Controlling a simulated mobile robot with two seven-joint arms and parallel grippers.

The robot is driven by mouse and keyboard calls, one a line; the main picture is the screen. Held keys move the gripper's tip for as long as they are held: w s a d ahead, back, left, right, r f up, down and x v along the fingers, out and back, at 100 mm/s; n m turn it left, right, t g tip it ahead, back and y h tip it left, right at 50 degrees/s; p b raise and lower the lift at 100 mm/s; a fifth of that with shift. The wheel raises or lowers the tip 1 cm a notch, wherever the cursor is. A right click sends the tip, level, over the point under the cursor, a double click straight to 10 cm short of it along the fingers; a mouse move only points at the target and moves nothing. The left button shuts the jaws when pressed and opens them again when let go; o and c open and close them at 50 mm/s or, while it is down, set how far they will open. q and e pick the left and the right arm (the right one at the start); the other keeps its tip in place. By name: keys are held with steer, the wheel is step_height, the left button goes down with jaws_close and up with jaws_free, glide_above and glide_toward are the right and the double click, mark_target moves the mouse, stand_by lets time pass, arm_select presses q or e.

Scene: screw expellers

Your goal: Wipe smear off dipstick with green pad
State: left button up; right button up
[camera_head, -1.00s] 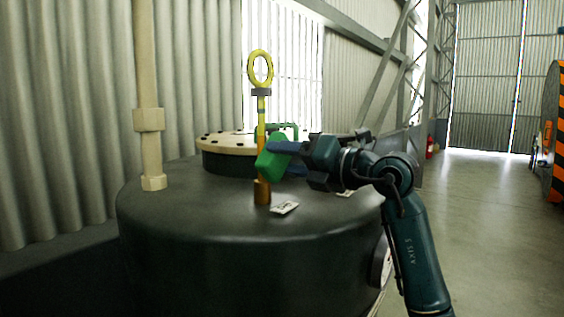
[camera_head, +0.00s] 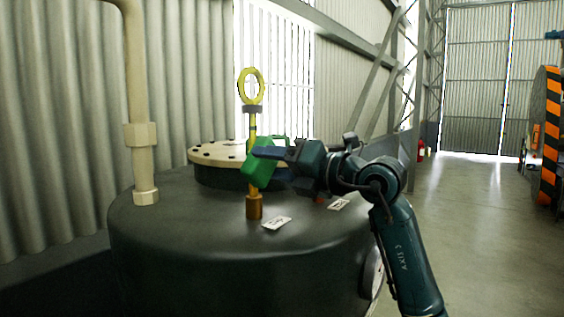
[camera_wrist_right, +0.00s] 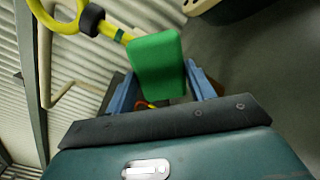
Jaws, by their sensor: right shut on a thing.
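The dipstick (camera_head: 252,125) stands upright in a brass-coloured socket (camera_head: 254,207) on top of a dark tank, with a yellow ring handle (camera_head: 250,87) and a dark collar below it. My right gripper (camera_head: 272,156) is shut on the green pad (camera_head: 257,171), which sits at the dipstick's middle and hides part of it. Whether the pad touches the rod I cannot tell. In the right wrist view the green pad (camera_wrist_right: 157,66) lies between the blue fingers, with the yellow ring (camera_wrist_right: 62,14) at upper left. No smear can be made out clearly. My left gripper is not in view.
The dark tank (camera_head: 220,255) carries a bolted pale flange lid (camera_head: 212,153) behind the dipstick and small white tags (camera_head: 277,223). A beige pipe (camera_head: 136,80) rises at the left. Open floor (camera_head: 470,240) lies to the right.

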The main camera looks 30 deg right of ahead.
steer(key=shift+s+a, duration=0.3)
steer(key=shift+a, duration=0.5)
steer(key=shift+w+d+r+p, duration=0.25)
steer(key=shift+d+r+p, duration=0.1)
steer(key=shift+d, duration=0.3)
steer(key=shift+w+d+r+p, duration=0.25)
steer(key=shift+d+r, duration=0.15)
steer(key=shift+d, duration=0.2)
steer(key=shift+w+d+r+p, duration=0.25)
steer(key=shift+d+r+p, duration=0.1)
steer(key=shift+d, duration=0.3)
steer(key=b+v, duration=0.3)
steer(key=v, duration=0.2)
steer(key=shift+s+d, duration=0.15)
steer(key=shift+s, duration=0.25)
